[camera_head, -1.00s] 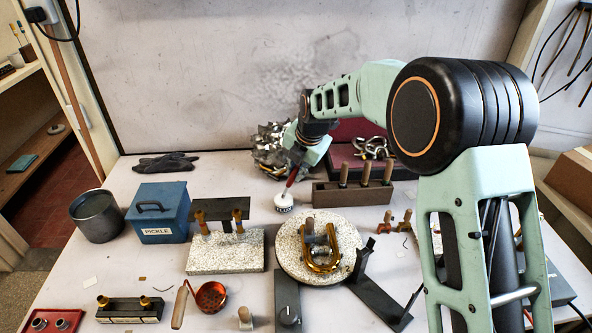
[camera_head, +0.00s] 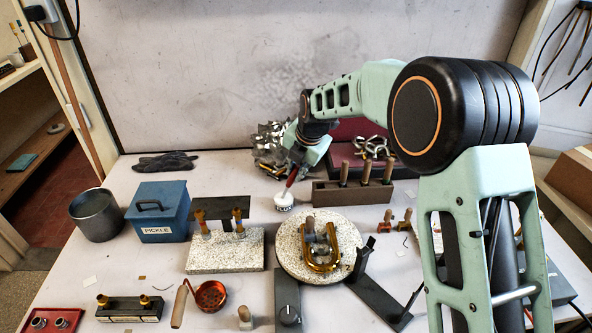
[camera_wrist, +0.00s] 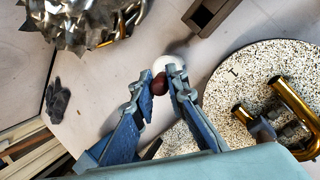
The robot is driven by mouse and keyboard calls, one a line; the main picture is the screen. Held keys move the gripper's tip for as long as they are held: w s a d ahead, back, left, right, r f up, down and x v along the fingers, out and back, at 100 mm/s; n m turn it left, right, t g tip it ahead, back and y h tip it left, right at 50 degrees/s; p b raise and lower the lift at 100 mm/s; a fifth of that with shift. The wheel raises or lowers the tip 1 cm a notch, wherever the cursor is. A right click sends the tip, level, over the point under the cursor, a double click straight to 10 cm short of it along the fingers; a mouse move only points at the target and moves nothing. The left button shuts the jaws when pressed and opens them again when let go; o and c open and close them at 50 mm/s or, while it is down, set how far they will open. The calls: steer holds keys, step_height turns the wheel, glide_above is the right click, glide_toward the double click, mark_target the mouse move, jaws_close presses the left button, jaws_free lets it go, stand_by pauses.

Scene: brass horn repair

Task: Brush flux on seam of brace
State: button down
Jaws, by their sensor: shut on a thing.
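My gripper (camera_head: 294,168) is shut on a brush with a dark red handle (camera_head: 291,180), held tilted over a small white jar (camera_head: 284,206). In the wrist view the red handle end (camera_wrist: 159,86) shows between the fingers (camera_wrist: 160,92), with the white jar (camera_wrist: 170,64) behind it. The brush tip is hidden, and I cannot tell whether it is in the jar. A U-shaped brass tube (camera_head: 322,266) with a dark block between its legs lies on a round speckled turntable (camera_head: 290,258). The brace seam is too small to make out.
A wooden block with upright handles (camera_head: 325,194) stands right of the jar. A speckled slab (camera_head: 222,258), a blue pickle box (camera_head: 160,215) and a pot (camera_head: 96,216) are left. A shiny jagged metal thing (camera_head: 268,136) stands behind my gripper. A red ladle (camera_head: 211,296) lies in front.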

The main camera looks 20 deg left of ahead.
steer(key=shift+r+p, duration=1.8)
steer(key=shift+r, duration=1.7)
steer(key=shift+f, duration=0.1)
